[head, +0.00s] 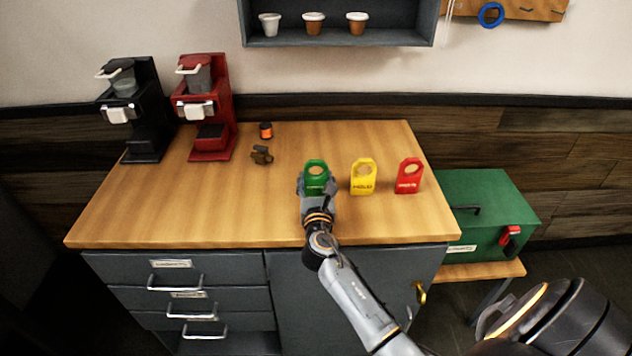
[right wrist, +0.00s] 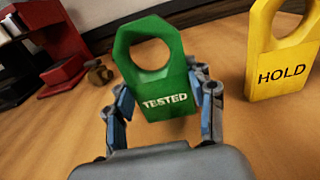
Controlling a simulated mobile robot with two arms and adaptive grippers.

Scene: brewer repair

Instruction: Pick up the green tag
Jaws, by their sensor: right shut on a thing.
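The green tag (head: 317,172) has a round hole and stands upright over the wooden counter, left of the yellow tag. In the right wrist view, the green tag (right wrist: 160,95) reads "TESTED" and tilts a little. My right gripper (head: 318,190) is shut on its lower part, with one finger at each side edge; the fingers also show in the right wrist view (right wrist: 160,112). I cannot tell whether the tag's bottom edge touches the counter. My left gripper is not in view.
A yellow "HOLD" tag (head: 363,177) and a red tag (head: 409,176) stand to the right. A small brown part (head: 262,155) and an orange-black cylinder (head: 266,131) lie behind left. Black (head: 147,110) and red (head: 218,110) brewers stand at the back left. The counter's left front (head: 170,215) is clear.

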